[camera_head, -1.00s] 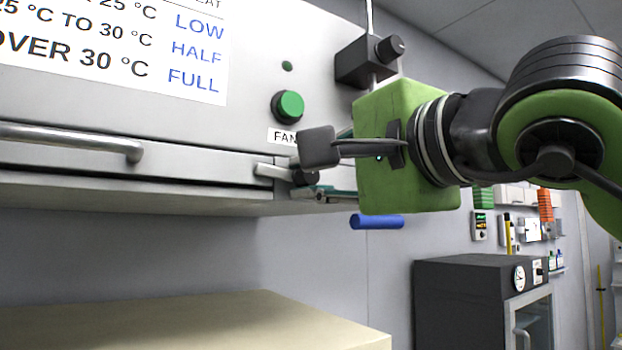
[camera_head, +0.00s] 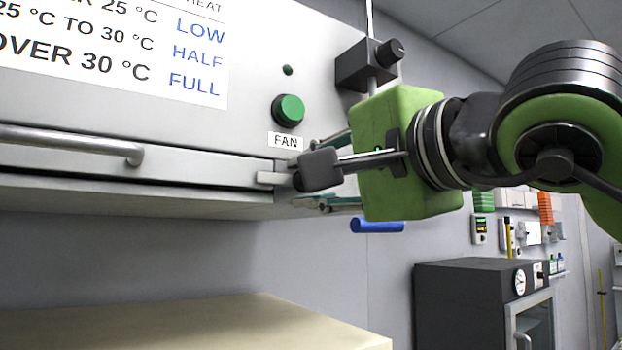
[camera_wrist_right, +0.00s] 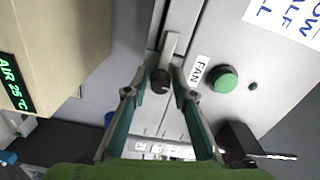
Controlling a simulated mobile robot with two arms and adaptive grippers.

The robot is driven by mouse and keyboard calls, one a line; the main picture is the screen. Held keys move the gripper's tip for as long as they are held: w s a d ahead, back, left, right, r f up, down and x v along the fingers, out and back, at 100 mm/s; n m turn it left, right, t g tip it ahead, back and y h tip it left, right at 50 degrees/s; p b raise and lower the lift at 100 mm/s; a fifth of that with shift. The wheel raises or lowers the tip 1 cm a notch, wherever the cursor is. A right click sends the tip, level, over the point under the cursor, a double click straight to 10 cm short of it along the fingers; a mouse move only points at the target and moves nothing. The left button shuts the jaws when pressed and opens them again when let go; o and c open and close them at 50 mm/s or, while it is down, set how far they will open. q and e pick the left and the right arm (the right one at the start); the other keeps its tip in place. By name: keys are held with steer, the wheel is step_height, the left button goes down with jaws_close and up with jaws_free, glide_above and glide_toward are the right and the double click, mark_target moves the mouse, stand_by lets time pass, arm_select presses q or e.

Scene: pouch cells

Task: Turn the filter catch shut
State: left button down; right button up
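The filter catch is a pale metal lever (camera_head: 268,178) with a dark round knob (camera_wrist_right: 161,80) at its end. It sits at the right end of the filter drawer front (camera_head: 200,167), below the FAN label, and lies roughly level in the head view. The lever also shows in the wrist view (camera_wrist_right: 170,46). My right gripper (camera_head: 318,172) is at the knob, and its near finger hides most of the knob in the head view. In the wrist view its fingers (camera_wrist_right: 160,78) are apart, one on each side of the knob; contact cannot be told. My left gripper is out of view.
A green FAN button (camera_head: 288,110) is just above the catch. A dark box with a knob (camera_head: 366,64) stands out at upper right. A long bar handle (camera_head: 70,140) runs along the drawer. A beige surface (camera_head: 200,325) lies below, with free room between.

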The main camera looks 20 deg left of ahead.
steer(key=v, duration=1.2)
stand_by(0.3)
